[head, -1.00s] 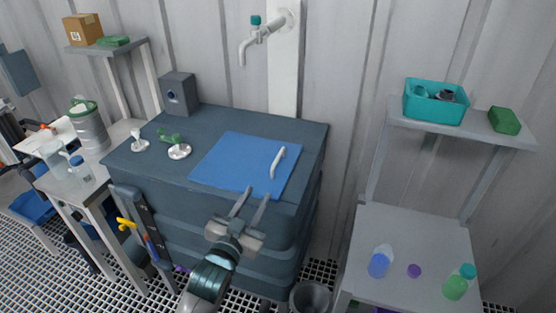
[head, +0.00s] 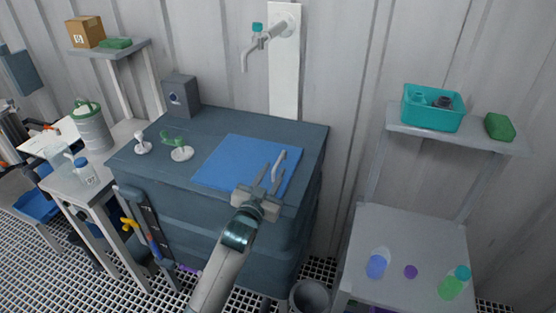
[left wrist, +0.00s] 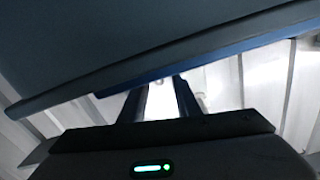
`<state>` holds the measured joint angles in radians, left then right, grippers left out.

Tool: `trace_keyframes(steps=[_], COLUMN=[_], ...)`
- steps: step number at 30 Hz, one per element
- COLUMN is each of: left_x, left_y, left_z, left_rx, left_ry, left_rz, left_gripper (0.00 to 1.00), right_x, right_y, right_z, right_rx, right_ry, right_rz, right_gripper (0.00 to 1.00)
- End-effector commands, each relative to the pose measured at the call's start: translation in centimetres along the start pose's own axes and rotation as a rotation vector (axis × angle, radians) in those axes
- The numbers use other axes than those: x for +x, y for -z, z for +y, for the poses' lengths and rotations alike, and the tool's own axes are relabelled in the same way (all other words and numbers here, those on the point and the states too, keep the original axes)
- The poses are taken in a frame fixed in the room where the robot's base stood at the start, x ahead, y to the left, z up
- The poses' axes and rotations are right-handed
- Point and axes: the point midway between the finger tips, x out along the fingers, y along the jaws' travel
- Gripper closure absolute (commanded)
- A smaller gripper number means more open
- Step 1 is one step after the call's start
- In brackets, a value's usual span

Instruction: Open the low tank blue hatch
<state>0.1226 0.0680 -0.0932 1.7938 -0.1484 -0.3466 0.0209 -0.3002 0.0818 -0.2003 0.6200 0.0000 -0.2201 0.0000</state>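The blue hatch (head: 232,163) lies flat and shut on top of the low dark tank (head: 256,120). Its pale bar handle (head: 279,166) stands on its right side. My left gripper (head: 269,172) is over the front right part of the hatch, with its two fingers apart and pointing at the handle. The fingertips look close to the handle; I cannot tell whether they touch it. In the left wrist view the two fingers (left wrist: 162,100) are apart with nothing seen between them, and the blue hatch edge (left wrist: 205,62) crosses above them. My right gripper is not in view.
White fittings and a green valve (head: 173,139) stand on the tank's left part, with a grey box (head: 180,96) behind. A tap (head: 262,42) hangs on the wall above. A shelf unit (head: 408,238) with bottles stands at right, and a bin (head: 311,297) is on the floor.

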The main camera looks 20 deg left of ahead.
Motion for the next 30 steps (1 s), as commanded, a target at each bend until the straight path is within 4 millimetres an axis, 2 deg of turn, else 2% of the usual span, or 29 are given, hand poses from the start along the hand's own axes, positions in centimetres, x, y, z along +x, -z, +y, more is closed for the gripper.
trace_keyframes(steps=[3, 10, 15, 24, 26, 28, 30], left_x=[1.9, 4.4, 5.1, 5.2, 5.2, 5.2, 5.2], left_y=[0.2, 0.0, 0.0, 0.0, 0.0, 0.0, 0.0], left_z=[0.0, 0.0, 0.0, 0.0, 0.0, 0.0, 0.0], left_rx=[0.0, -0.001, -0.001, -0.001, -0.001, -0.001, -0.001], left_ry=[0.0, 0.0, 0.0, 0.0, 0.0, 0.0, 0.0], left_rz=[-0.001, -0.001, 0.0, 0.0, 0.0, 0.0, 0.0], left_gripper=[0.71, 0.71, 0.71, 0.71, 0.82, 0.99, 1.0], right_x=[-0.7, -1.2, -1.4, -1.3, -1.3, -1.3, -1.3], right_y=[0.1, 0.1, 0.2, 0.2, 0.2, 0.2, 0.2], right_z=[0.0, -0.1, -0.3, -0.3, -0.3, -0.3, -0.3], right_rx=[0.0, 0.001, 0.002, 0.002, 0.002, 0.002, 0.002], right_ry=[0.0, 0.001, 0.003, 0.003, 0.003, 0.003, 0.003], right_rz=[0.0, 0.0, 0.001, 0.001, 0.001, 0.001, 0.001], right_gripper=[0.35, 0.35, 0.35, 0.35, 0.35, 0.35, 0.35])
